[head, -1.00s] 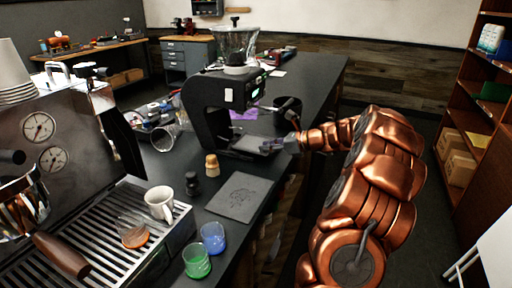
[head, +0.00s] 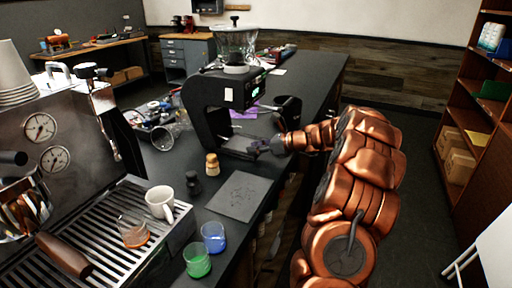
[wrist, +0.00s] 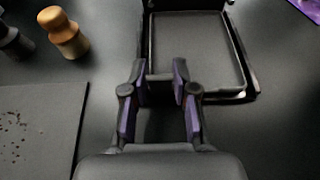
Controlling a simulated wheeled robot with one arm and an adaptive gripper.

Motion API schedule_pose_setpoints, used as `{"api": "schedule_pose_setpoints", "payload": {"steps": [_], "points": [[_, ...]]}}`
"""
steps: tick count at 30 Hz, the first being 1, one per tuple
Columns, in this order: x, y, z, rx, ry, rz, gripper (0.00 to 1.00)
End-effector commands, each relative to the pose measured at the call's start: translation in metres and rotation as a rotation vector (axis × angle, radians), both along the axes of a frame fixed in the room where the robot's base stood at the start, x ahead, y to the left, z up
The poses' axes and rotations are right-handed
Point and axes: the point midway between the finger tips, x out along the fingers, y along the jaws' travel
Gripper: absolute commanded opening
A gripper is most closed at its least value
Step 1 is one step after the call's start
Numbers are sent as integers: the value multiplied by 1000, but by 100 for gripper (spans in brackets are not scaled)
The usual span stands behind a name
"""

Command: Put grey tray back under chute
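The grey tray (wrist: 195,50) shows in the wrist view as a shallow rectangle with a dark raised rim, lying on or just over the dark base of the black grinder (head: 228,95). A dark edge shows past its lower right corner, so tray and base look slightly out of line. In the head view the tray area is small and partly hidden by my gripper (head: 268,146). In the wrist view my gripper (wrist: 160,72) has its purple-padded fingers apart at the tray's near edge, with a thin dark bar visible between the tips. I cannot tell whether the fingers touch the tray.
A wooden-topped tamper (head: 211,164) and a grey mat (head: 240,195) lie nearer on the counter. A black pitcher (head: 289,108) stands behind my gripper. A glass lies at the left. The espresso machine (head: 60,140), white cup (head: 160,203) and coloured glasses (head: 213,237) stand in front.

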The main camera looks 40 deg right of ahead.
Motion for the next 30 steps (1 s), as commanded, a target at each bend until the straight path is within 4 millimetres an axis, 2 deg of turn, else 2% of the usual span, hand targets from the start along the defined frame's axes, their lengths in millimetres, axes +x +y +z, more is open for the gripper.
{"api": "schedule_pose_setpoints", "payload": {"steps": [1, 5, 17, 23, 30], "points": [[0, 0, 0, 0, 0, 0, 36], [0, 0, 0, 0, 0, 0, 48], [-2, -2, 4, 1, -1, -1, 48], [-27, -16, 15, 0, -2, -4, 48], [-65, -37, 34, -1, -3, -2, 48]]}}
